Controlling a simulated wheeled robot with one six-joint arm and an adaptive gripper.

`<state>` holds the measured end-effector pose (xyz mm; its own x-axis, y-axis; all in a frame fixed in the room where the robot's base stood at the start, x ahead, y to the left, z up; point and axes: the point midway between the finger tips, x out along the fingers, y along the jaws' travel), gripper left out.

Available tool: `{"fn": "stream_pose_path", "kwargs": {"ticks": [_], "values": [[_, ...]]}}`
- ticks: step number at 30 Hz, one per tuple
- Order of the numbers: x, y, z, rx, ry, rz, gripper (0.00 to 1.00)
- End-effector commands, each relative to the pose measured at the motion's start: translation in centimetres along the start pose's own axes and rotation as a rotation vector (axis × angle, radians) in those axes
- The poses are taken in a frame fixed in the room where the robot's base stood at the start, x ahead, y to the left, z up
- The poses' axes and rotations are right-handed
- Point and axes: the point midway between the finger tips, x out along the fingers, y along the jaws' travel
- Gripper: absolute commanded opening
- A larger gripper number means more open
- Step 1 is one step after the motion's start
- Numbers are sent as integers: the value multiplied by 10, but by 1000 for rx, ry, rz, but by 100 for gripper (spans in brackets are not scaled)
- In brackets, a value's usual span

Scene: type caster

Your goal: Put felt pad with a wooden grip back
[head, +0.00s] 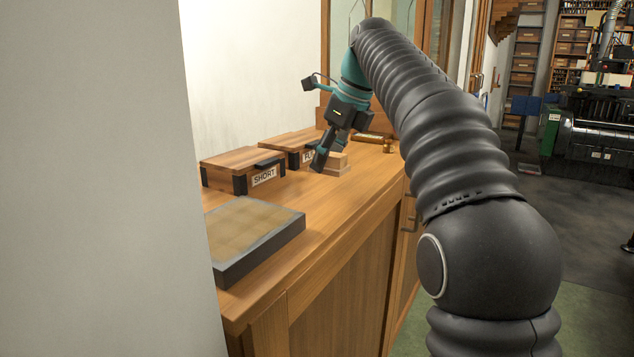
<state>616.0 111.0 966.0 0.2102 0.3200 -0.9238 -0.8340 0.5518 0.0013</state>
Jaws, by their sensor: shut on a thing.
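My gripper (327,158) points down over the back part of the wooden counter, its dark fingers closed. It is shut on the felt pad with a wooden grip (338,160), a small light-wood piece mostly hidden by the fingers. A pale wooden block or stand (341,171) shows just below it. I cannot tell whether the pad touches it. The felt underside is not visible.
On the counter (345,208) stand a wooden box labelled SHORT (232,170), a second labelled box (292,145) partly hidden by my gripper, and a dark-framed tray (262,250) in front. Small brass-coloured items (389,146) lie behind. The counter's front right is clear.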

Motion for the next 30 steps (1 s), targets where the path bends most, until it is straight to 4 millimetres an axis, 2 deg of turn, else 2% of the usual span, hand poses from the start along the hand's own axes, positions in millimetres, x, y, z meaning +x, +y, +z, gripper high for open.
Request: {"fn": "stream_pose_path", "kwargs": {"ticks": [3,7,16,29,30], "values": [[15,6,9,-2,0,1,13],[20,8,13,0,-1,0,13],[54,8,-2,0,0,0,13],[58,8,-4,1,0,0,13],[59,8,-4,1,0,0,54]]}}
